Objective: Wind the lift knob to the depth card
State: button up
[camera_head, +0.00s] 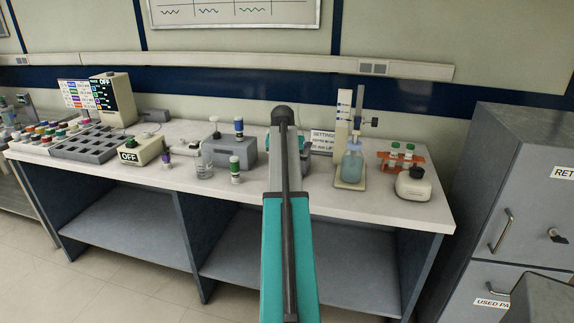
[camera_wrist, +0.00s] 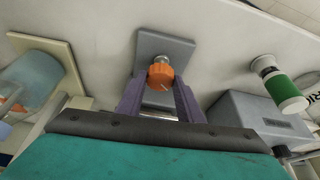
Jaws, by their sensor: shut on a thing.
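The orange lift knob (camera_wrist: 160,75) shows in the wrist view on a grey block (camera_wrist: 170,43), with a pale line on its face. My gripper (camera_wrist: 160,90) has its two purple fingers on either side of the knob and is shut on it. In the head view my arm hides the knob and the gripper. A white card (camera_head: 322,138) headed "SETTINGS" stands behind the bench items, just right of my arm; its smaller print is too small to read surely.
A stand with a blue-liquid bottle (camera_head: 352,167) is right of my arm, beside an orange tube rack (camera_head: 402,161). A grey box (camera_head: 232,152) and a green-labelled vial (camera_head: 235,170) are to the left. The bench's front edge (camera_head: 350,205) is mostly clear.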

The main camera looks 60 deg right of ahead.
jog(key=shift+m, duration=0.6)
jog(key=o, duration=1.1)
jog(key=shift+c, duration=0.2)
jog(key=shift+r, duration=0.1)
jog(key=shift+a+r, duration=0.2)
jog(key=shift+r, duration=0.25)
jog(key=b+v, duration=0.1)
jog(key=v, duration=1.1)
jog(key=shift+a+r+b, duration=0.15)
jog(key=shift+r+b, duration=0.15)
jog(key=shift+b, duration=0.1)
